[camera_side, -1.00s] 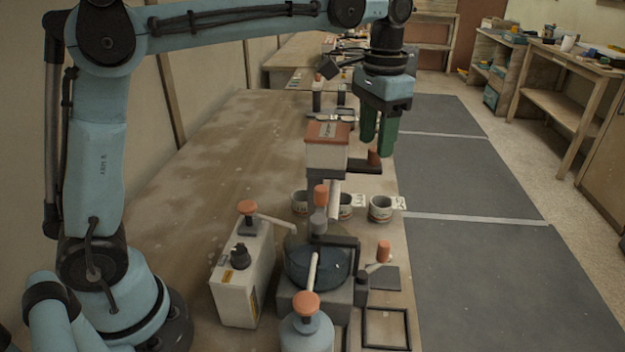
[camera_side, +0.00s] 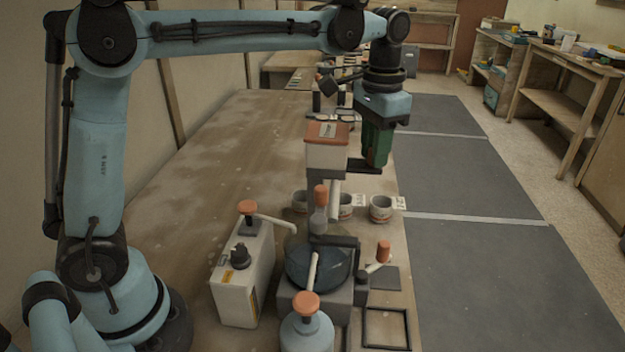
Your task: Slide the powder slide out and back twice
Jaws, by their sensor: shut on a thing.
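The powder dispenser (camera_side: 327,152) is a pale box with an orange-brown lid, standing mid-table on a dark support. Its dark slide (camera_side: 362,167) sticks out to the right from under the box. My gripper (camera_side: 376,158), with green fingers, is lowered at the slide's outer end and shut on the slide's knob. The fingers hide the knob. A pale spout (camera_side: 334,198) points down below the box.
Small cups (camera_side: 381,209) stand in front of the dispenser. Grey mats (camera_side: 460,180) on the right are clear.

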